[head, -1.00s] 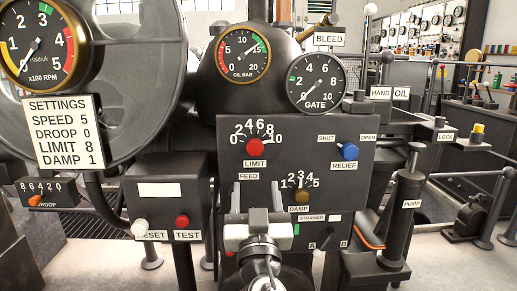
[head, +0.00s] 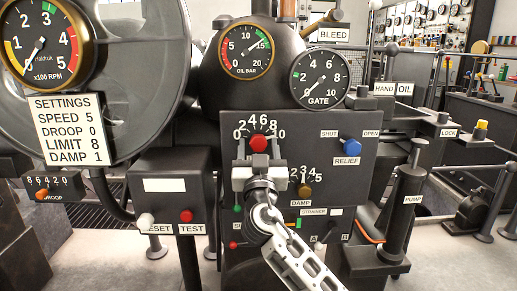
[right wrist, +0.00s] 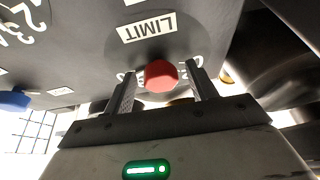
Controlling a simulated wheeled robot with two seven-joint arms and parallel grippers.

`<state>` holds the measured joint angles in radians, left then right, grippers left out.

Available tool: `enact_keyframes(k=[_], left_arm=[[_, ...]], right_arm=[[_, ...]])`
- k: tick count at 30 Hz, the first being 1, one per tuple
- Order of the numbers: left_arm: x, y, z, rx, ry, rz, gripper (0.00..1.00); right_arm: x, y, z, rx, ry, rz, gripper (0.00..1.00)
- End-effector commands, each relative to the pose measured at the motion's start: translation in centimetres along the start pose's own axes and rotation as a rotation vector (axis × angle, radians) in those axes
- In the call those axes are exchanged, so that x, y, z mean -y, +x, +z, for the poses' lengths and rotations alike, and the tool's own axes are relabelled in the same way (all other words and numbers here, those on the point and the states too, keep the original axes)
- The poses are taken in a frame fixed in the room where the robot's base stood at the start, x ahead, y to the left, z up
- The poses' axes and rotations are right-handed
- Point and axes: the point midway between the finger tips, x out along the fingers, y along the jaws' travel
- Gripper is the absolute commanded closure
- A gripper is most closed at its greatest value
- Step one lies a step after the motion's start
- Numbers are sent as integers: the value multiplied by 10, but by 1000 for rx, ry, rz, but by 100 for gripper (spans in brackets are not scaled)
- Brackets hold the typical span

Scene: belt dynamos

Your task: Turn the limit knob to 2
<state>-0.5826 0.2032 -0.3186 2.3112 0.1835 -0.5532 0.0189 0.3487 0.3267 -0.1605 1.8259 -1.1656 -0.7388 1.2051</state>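The red limit knob (head: 259,143) is on the dark panel, under a white number scale from 0 to 10. Its pointer setting is too small to tell. My right gripper (head: 258,150) is in front of the panel just below the knob and covers the LIMIT label in the head view. In the right wrist view the red knob (right wrist: 161,76) lies between the two fingertips, with a gap on each side. The right gripper (right wrist: 163,73) is open and holds nothing. The LIMIT label (right wrist: 147,28) shows there upside down. My left gripper is not in view.
A settings card (head: 66,130) reads LIMIT 8. The blue relief knob (head: 351,147) is to the right, and the brown damp knob (head: 304,190) is close by at lower right. The gate gauge (head: 319,78) is above. A box with a red test button (head: 186,216) stands at left.

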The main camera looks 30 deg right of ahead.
Motion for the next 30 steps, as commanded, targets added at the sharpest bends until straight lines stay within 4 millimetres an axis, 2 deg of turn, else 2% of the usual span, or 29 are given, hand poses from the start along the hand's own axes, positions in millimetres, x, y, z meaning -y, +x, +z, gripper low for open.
enact_keyframes(k=[1, 4, 5, 17, 30], left_arm=[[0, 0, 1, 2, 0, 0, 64], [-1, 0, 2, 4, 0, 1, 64], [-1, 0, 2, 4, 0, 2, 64], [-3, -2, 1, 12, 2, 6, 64], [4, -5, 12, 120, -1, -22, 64]], right_arm=[[0, 0, 0, 0, 0, 0, 54], [0, 0, 0, 0, 0, 0, 82], [0, 0, 0, 0, 0, 0, 87], [-1, -1, 0, 0, -56, -23, 87], [-4, 1, -4, 0, -374, -156, 87]])
